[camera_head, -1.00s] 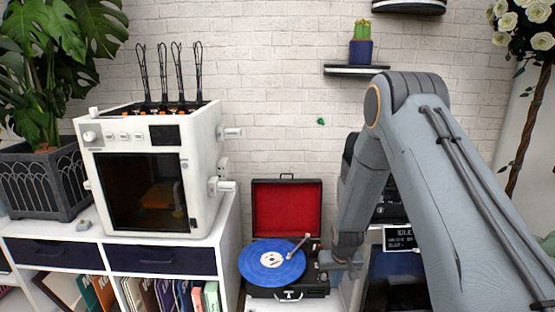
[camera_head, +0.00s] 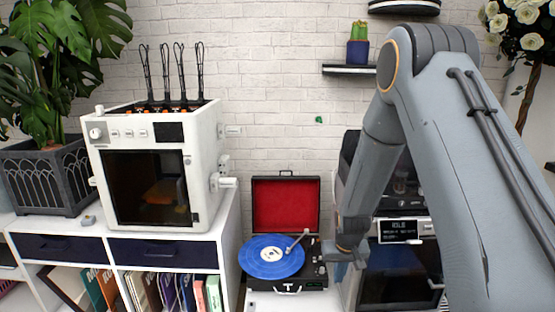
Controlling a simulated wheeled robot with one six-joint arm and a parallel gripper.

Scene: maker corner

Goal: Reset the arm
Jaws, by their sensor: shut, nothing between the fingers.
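My gripper (camera_head: 347,258) is at the lower end of my grey arm, on the right side of the head view. It points to the lower right of the record player and looks shut and empty. The fingertips are small and partly hard to make out here. My arm rises from the lower right, bends at a high elbow and comes down to the gripper.
A record player (camera_head: 286,280) with a blue disc and open red lid is just left of my gripper. A machine with a small display (camera_head: 400,230) is behind my arm. A white 3D printer (camera_head: 205,185) stands on a shelf unit (camera_head: 75,228) at left. A cactus shelf (camera_head: 345,70) is above.

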